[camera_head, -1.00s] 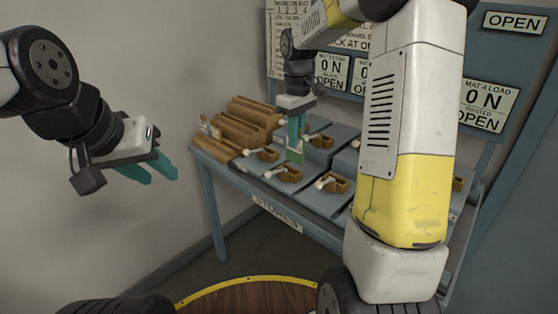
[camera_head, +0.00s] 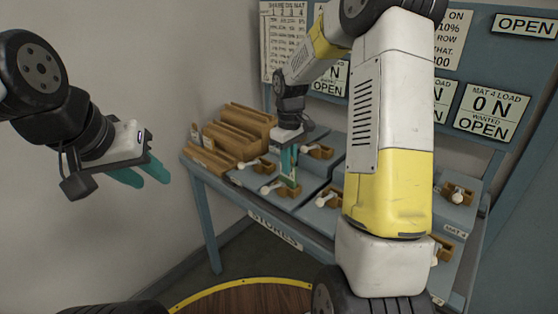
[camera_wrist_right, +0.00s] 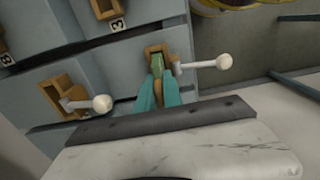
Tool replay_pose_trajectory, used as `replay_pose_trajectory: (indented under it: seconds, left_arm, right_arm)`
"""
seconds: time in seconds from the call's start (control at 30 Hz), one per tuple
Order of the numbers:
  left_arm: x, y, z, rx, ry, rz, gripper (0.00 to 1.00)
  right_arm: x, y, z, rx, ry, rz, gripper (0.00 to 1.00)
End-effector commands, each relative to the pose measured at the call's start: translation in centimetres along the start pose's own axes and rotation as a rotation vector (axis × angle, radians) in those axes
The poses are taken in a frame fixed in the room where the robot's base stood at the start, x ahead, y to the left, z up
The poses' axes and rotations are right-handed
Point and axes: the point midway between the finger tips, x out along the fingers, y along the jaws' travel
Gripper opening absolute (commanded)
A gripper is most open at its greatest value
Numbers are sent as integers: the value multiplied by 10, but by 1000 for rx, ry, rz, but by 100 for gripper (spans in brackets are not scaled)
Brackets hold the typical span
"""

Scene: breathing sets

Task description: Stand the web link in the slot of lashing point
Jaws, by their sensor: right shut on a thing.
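My right gripper (camera_head: 289,165) has its teal fingers pointing down and shut on a small green web link (camera_wrist_right: 158,66). The link's lower end is at the wooden lashing point (camera_wrist_right: 151,50) with a white-knobbed lever (camera_wrist_right: 222,62) at its side. I cannot tell how deep the link is in the slot. In the head view this lashing point (camera_head: 284,192) sits just below the fingers, on the front-left mat. My left gripper (camera_head: 148,174) hangs empty at the left, away from the table, with its two teal fingers apart.
Other wooden lashing points with white levers stand on the grey mats, such as one at the centre (camera_head: 328,200) and one at the right (camera_head: 458,193). A stepped wooden rack (camera_head: 235,135) is at the table's back left. A sign board (camera_head: 490,70) rises behind.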

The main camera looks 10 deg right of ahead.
Motion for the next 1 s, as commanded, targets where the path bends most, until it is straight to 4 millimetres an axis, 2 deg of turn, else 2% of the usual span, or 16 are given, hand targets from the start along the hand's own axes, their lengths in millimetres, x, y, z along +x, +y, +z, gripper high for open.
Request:
replay_pose_trajectory:
  seconds: [0.1,0.43,0.47,0.53,0.57,0.87,1.0]
  left_arm:
    - [0,0,0,0,0,0,36]
    - [0,0,0,0,0,0,36]
    - [0,0,0,0,0,0,36]
    - [0,0,0,0,0,0,36]
    - [0,0,0,0,0,0,36]
    - [0,0,0,0,0,0,36]
    - [0,0,0,0,0,0,36]
  right_arm:
    - [12,0,0,-1,-1,-1,0]
    - [15,0,0,-1,1,0,0]
    - [15,0,0,0,1,0,16]
    - [15,0,0,0,0,0,30]
    - [15,0,0,0,0,0,32]
    - [14,0,0,0,0,0,32]
    - [3,0,-1,0,3,2,32]
